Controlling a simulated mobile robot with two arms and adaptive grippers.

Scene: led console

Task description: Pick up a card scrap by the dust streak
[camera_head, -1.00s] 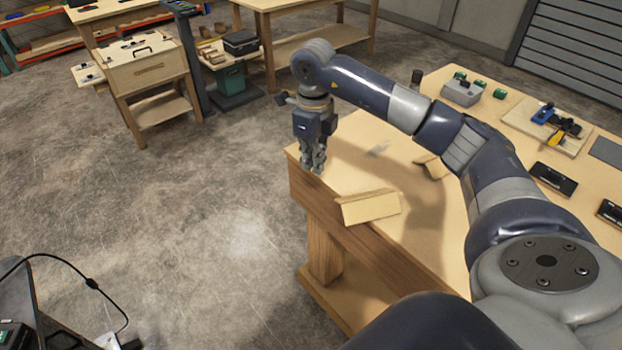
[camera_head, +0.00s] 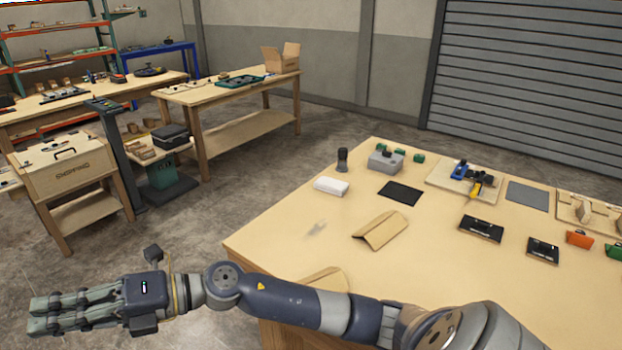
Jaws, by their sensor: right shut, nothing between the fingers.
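A folded tan card scrap (camera_head: 382,230) lies on the wooden table (camera_head: 290,240), right of a faint grey dust streak (camera_head: 317,227). A second tan card scrap (camera_head: 325,277) lies nearer the table's front edge, below the streak. My right forearm hides its lower part. My right gripper (camera_head: 40,313) is at the lower left, out past the table's left edge over the floor. Its fingers point left and are shut and empty, well away from both scraps. My left gripper is not in view.
A white block (camera_head: 331,186), a dark cylinder (camera_head: 343,160), a grey box (camera_head: 385,161) and a black mat (camera_head: 400,193) stand behind the scraps. A fixture board (camera_head: 466,181) and black trays (camera_head: 481,229) are to the right. The table around the streak is clear.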

